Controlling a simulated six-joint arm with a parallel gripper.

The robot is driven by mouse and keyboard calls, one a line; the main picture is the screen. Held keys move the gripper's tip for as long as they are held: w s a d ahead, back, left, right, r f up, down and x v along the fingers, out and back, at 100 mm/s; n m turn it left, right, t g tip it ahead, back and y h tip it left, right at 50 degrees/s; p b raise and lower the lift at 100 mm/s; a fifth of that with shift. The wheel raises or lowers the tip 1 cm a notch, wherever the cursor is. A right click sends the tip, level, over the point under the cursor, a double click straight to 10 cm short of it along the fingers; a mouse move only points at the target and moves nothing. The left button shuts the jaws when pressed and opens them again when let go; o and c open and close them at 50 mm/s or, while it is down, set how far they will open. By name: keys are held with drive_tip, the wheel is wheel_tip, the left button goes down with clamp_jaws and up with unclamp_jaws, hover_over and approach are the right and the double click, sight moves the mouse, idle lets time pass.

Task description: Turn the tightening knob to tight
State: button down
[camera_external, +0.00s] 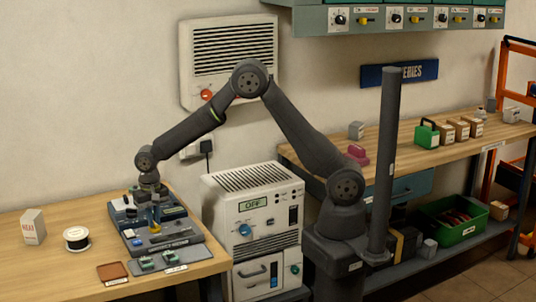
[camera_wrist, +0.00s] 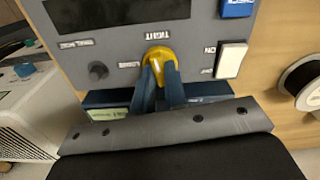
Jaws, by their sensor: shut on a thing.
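The yellow tightening knob (camera_wrist: 159,55) sits on a grey panel (camera_wrist: 110,58) of a bench device, and the knob also shows in the external view (camera_external: 155,226). My gripper (camera_wrist: 159,85) has its two blue fingers on either side of the knob, shut on it. In the wrist view the lettering is upside down. A TIGHT label (camera_wrist: 152,37) lies just above the knob, and another small label (camera_wrist: 129,64) lies to its left. The fingers cover part of the knob, and I cannot tell which mark it points to.
A white switch (camera_wrist: 231,60), a blue button (camera_wrist: 237,8) and a dark dial (camera_wrist: 98,71) flank the knob. On the wooden bench (camera_external: 60,270) stand a wire spool (camera_external: 76,238) and a small box (camera_external: 33,227). A white cabinet (camera_external: 225,190) with an OFF display stands right of the bench.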

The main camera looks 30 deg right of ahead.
drive_tip(key=shift+m, duration=0.6)
drive_tip(key=c, duration=1.5)
unclamp_jaws()
drive_tip(key=shift+o, duration=0.2)
wheel_tip(320, 180, up, 18)
drive_tip(key=shift+f, duration=0.25)
drive_tip(key=shift+f, duration=0.1)
wheel_tip(320, 180, down, 17)
drive_tip(key=shift+f, duration=0.15)
